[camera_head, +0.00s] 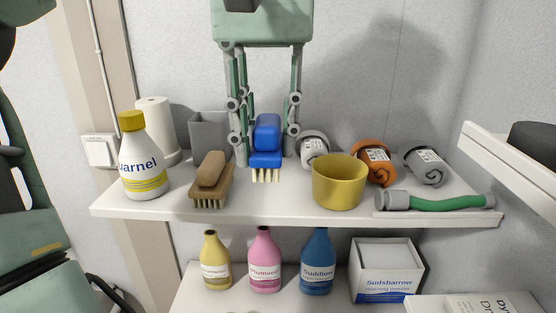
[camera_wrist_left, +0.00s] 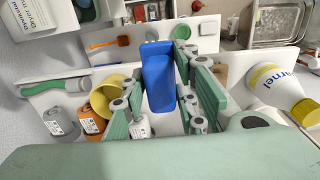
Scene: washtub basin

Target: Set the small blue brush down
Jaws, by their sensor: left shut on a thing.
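The small blue brush (camera_head: 267,134), with pale bristles pointing down, is upright between the fingers of my left gripper (camera_head: 265,160). The gripper reaches down from above and is shut on the brush. In the left wrist view the blue brush (camera_wrist_left: 158,78) also sits between the green finger links. The brush is over the upper white shelf (camera_head: 285,209), between a brown brush and a yellow pot. I cannot tell whether its bristles touch the shelf. My right gripper is not in view.
The brown wooden brush (camera_head: 211,182) is close on the left, the yellow pot (camera_head: 338,184) on the right. A grey box (camera_head: 207,135) and rolled cloths (camera_head: 374,162) stand behind. A white bottle (camera_head: 142,160) is far left. Shelf in front of the blue brush is bare.

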